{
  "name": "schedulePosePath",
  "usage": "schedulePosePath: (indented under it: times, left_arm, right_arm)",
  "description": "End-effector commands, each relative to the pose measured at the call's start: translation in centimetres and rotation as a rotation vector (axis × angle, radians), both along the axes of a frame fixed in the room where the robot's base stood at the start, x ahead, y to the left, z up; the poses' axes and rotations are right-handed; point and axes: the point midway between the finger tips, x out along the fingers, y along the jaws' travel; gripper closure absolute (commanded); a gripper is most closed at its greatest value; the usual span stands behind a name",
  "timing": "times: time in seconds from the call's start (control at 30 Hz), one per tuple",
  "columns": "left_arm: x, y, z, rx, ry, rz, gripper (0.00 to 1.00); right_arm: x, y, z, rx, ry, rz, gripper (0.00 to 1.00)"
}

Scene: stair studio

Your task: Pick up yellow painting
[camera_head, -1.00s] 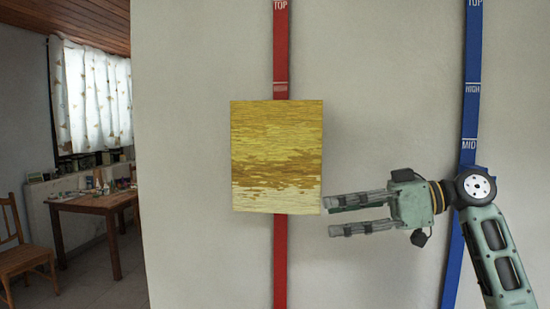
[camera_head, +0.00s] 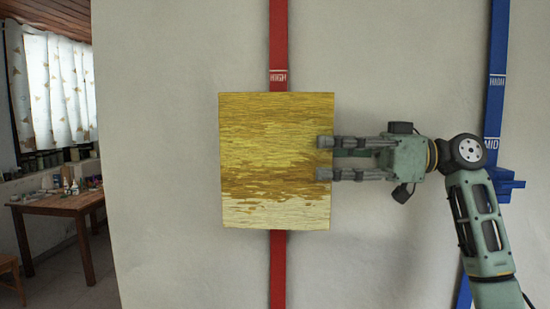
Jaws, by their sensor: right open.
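The yellow painting (camera_head: 265,150) hangs upright on the wall in front of the red vertical strip, with darker brown-gold bands and a pale lower part. My right gripper (camera_head: 322,159) comes in from the right, level with the painting's middle. Its two fingers are open, one above the other. The fingertips overlap the painting's right edge in the picture; I cannot tell whether they touch it. My left gripper is not in view.
The red strip (camera_head: 278,270) runs up the wall behind the painting. A blue strip (camera_head: 497,60) with a blue bracket (camera_head: 507,184) stands at the right. The grey wall (camera_head: 170,200) is otherwise bare. A wooden table (camera_head: 60,204) stands in the room at the left.

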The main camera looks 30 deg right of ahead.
Motion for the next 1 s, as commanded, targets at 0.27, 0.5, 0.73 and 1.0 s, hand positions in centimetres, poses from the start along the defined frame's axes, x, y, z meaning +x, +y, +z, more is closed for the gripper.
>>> schedulePosePath:
  times: [0.27,0.5,0.73,1.0]
  left_arm:
    - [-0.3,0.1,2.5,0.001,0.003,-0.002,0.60]
    - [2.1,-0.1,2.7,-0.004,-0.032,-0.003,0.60]
    - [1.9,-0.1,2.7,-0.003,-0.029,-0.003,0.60]
    - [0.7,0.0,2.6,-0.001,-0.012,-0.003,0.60]
  right_arm:
    - [2.0,3.4,0.8,-0.001,0.003,0.001,0.55]
    - [2.4,3.9,0.6,0.001,0.002,-0.001,0.55]
    - [2.4,3.9,0.6,0.001,0.002,-0.001,0.68]
    - [2.4,3.9,0.6,0.001,0.002,-0.002,0.91]
